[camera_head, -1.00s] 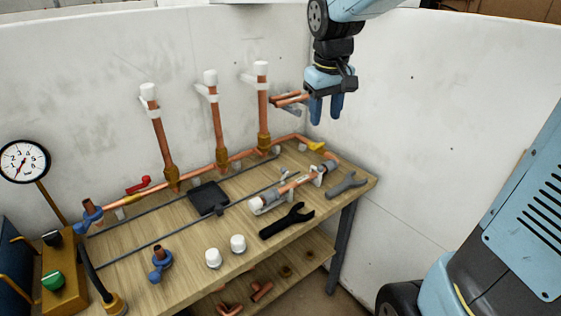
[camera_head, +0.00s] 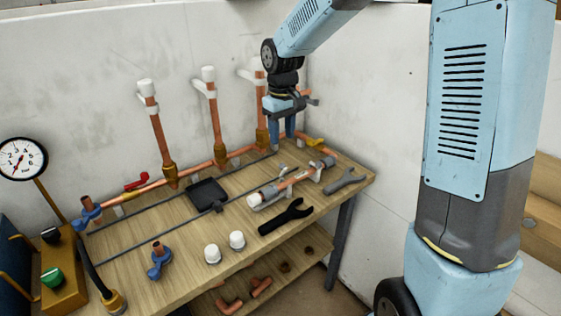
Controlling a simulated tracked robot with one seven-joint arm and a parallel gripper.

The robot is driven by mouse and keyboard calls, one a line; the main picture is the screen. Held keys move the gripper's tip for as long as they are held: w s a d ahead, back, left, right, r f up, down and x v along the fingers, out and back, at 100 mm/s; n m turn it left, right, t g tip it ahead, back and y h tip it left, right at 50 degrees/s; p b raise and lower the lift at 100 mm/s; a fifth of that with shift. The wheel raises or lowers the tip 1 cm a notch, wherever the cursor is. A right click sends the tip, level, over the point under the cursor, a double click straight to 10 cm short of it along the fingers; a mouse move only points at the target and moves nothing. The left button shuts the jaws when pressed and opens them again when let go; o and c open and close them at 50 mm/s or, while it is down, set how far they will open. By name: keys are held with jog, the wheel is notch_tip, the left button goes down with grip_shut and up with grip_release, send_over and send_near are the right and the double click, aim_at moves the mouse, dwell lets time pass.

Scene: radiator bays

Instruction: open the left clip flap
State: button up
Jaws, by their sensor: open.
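A short copper pipe (camera_head: 294,182) lies across the front right of the bench in pale clip-like holders. The left holder (camera_head: 256,200) and the right holder (camera_head: 317,174) sit near its ends. A small light grey upright piece (camera_head: 283,172) stands just behind the pipe. I cannot tell which part is the left clip flap or how it stands. My gripper (camera_head: 283,134) hangs pointing down, open and empty, behind and above the pipe near the right riser. Its blue fingers touch nothing that I can make out.
Copper risers, such as the left one (camera_head: 157,130), rise along the wall. The bench (camera_head: 225,205) bears a black tray (camera_head: 206,194), a black wrench (camera_head: 285,217), a grey wrench (camera_head: 345,180) and white caps (camera_head: 212,254). A gauge (camera_head: 22,159) stands far left. Bench between tray and pipe looks mostly clear.

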notch_tip(320, 180, down, 10)
dwell(0.4)
grip_shut()
dwell(0.4)
